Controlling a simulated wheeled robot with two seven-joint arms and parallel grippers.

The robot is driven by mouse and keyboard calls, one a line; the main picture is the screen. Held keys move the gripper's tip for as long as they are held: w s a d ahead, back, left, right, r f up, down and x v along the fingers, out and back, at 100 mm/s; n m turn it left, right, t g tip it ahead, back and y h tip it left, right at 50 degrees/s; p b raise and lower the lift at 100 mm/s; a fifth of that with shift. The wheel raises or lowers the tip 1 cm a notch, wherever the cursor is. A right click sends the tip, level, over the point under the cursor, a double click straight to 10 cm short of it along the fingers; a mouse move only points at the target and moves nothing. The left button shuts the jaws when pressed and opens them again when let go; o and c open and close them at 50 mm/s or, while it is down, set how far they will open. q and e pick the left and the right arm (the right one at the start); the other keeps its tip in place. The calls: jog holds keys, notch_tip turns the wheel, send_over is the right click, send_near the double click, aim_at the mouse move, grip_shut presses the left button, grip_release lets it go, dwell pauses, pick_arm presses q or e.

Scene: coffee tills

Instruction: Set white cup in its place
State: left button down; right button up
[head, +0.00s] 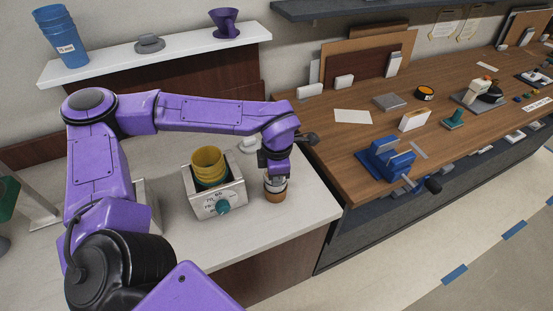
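My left gripper (273,167) points down over the white counter, just right of the grey box. A small white and brown cup-like thing (275,190) is directly below it, upright at the counter. The gripper covers the top of this thing, and I cannot tell whether the fingers are closed on it. Another small white thing (248,144) stands behind the gripper, partly hidden; I cannot tell whether it is a cup. My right gripper is not in view.
A shelf (160,50) behind carries blue cups (62,38) and a purple dripper (225,22). A wooden bench (360,175) at right holds a blue vise (388,158). The counter's front right is clear.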

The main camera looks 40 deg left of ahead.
pick_arm(q)
jog(key=shift+f+b, duration=0.3)
jog(key=shift+f, duration=0.35)
jog(key=c, duration=1)
grip_release()
jog(key=shift+o, duration=0.2)
notch_tip(320, 180, up, 8)
jog(key=p, duration=0.8)
jog(key=shift+r, duration=0.15)
